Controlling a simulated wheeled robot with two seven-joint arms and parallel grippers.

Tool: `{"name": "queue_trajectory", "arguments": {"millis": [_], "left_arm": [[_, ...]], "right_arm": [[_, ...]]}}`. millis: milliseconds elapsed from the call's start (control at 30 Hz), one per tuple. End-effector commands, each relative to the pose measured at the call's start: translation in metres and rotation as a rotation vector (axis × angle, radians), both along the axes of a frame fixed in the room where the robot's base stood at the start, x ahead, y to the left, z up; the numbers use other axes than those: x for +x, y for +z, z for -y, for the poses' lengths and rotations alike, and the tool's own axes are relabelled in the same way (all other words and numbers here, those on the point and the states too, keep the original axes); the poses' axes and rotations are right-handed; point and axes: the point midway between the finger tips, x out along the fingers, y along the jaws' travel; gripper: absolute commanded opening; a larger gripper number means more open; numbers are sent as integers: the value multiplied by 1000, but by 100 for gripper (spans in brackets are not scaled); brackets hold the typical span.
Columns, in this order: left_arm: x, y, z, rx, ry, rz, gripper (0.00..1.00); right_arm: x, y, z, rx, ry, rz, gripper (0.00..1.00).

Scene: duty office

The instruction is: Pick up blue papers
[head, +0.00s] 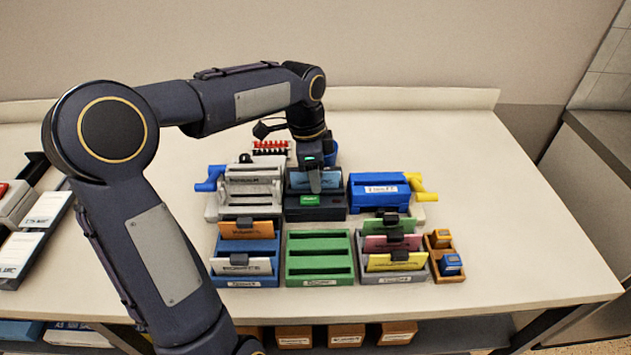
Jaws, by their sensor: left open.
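A blue paper card (298,181) stands in the slot of a black device (318,210) with a green label, at the middle of the table. My left gripper (316,183) comes down from above at this card and is open. One of its fingers shows in front of the card and covers part of it. I cannot tell whether the finger touches the card. My right gripper is not in view.
A grey device (250,190) with a blue handle stands left, a blue device (378,192) with a yellow handle right. In front are a blue tray (245,281) with orange and white cards, an empty green tray (319,262), and a grey tray (395,277) with clipped cards.

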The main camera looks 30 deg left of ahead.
Motion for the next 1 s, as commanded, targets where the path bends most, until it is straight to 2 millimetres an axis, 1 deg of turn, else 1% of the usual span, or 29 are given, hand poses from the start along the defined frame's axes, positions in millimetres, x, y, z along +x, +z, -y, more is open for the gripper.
{"name": "queue_trajectory", "arguments": {"millis": [233,267,567,867,1000], "left_arm": [[0,-3,1,0,0,1,41],[0,-3,1,0,0,1,40],[0,-3,1,0,0,1,0],[0,-2,1,0,0,1,0],[1,4,1,0,0,2,0]], "right_arm": [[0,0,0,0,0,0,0],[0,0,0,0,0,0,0],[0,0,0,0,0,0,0],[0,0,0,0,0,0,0],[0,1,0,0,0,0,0]]}}
